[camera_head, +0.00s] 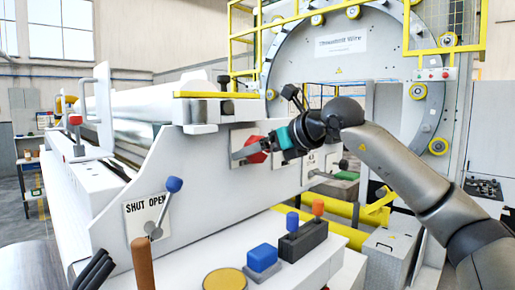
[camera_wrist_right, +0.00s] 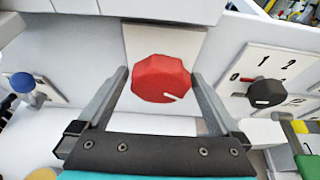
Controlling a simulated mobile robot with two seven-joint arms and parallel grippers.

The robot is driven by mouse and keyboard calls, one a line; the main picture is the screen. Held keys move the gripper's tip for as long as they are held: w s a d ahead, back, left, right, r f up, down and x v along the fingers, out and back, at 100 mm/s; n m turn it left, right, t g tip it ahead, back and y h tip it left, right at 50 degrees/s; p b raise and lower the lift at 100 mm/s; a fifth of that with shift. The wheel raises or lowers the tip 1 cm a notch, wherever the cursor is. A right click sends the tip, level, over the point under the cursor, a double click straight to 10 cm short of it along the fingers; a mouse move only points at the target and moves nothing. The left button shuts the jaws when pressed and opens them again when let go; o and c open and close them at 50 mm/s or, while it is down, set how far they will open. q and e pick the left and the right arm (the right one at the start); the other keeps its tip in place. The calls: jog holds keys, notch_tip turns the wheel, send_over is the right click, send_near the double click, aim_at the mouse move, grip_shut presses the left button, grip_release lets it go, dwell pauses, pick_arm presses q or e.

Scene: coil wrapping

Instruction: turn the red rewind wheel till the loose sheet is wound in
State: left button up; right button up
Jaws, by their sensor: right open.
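The red rewind wheel (camera_wrist_right: 160,78) is a faceted red knob with a white mark, set on a light plate on the machine's white front panel. In the head view the wheel (camera_head: 256,148) is partly hidden behind my right gripper (camera_head: 252,150). In the right wrist view my right gripper (camera_wrist_right: 160,92) is open, with one finger on each side of the wheel. Small gaps seem to show between the fingers and the wheel. A large silvery roll (camera_head: 150,103) lies along the machine top; I cannot tell where its loose sheet ends. My left gripper is not in view.
A blue-tipped lever (camera_head: 174,185) stands by the SHUT OPEN plate (camera_head: 146,214). A black numbered knob (camera_wrist_right: 266,93) is right of the wheel. Blue and orange levers (camera_head: 318,208), a blue block (camera_head: 262,257) and a yellow disc (camera_head: 225,279) are on the ledge below.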

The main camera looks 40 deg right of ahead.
jog(key=c, duration=1.3)
jog(key=shift+o, duration=0.2)
jog(key=m+y+b, duration=0.1)
jog(key=m+y, duration=0.2)
jog(key=m, duration=0.1)
jog(key=shift+m, duration=0.3)
jog(key=m+t+y+b, duration=0.1)
jog(key=m+y+b, duration=0.1)
jog(key=m, duration=0.2)
jog(key=shift+a, duration=0.1)
jog(key=m+t+y+b, duration=0.1)
jog(key=m, duration=0.1)
jog(key=m+y+b, duration=0.1)
jog(key=m+b, duration=0.1)
jog(key=m, duration=0.1)
jog(key=shift+t, duration=0.4)
jog(key=m+t+b, duration=0.1)
jog(key=m, duration=0.2)
jog(key=m+t+b, duration=0.1)
jog(key=m, duration=0.1)
jog(key=shift+r+m, duration=0.15)
jog(key=shift+m, duration=0.25)
